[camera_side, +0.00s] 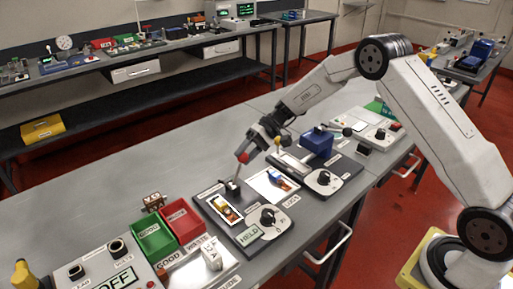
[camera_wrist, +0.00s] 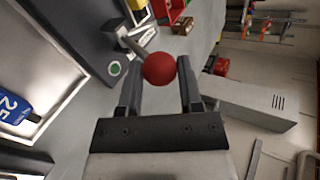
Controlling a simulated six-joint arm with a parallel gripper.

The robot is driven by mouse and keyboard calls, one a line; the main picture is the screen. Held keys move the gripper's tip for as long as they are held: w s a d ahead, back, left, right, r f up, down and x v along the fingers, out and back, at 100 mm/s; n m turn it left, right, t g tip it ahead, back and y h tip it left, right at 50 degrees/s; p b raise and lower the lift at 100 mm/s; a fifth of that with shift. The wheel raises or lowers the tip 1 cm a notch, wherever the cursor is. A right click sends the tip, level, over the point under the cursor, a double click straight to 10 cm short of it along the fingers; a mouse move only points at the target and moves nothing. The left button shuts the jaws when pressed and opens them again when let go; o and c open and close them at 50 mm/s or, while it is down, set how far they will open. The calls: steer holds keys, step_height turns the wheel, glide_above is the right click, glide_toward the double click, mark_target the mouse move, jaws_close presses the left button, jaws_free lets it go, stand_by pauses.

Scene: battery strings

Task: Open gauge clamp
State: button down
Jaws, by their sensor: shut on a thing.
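My gripper (camera_wrist: 157,90) is shut on a red ball knob (camera_wrist: 159,69), one finger on each side. In the side view the red knob (camera_side: 243,157) shows at the tip of my gripper, above the dark clamp panel (camera_side: 212,197). A thin metal lever (camera_wrist: 130,42) runs from the knob toward a dark plate with a green dot (camera_wrist: 115,68).
A green bin (camera_side: 153,238) and a red bin (camera_side: 184,220) stand left of the panel. Right of it are a white card (camera_side: 263,192) with another cell and a second panel with a blue block (camera_side: 317,142). Bare bench (camera_side: 100,180) lies behind and left.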

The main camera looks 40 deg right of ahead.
steer(key=shift+d, duration=0.1)
stand_by(0.3)
steer(key=shift+c, duration=1.3)
jaws_free()
steer(key=shift+f, duration=0.1)
steer(key=v, duration=0.8)
steer(key=s+a+f+n+t+h, duration=0.1)
steer(key=s+h, duration=1)
steer(key=s, duration=1.4)
steer(key=shift+a+f+n+t+h, duration=0.4)
steer(key=shift+f+n+t, duration=0.1)
steer(key=shift+t, duration=0.1)
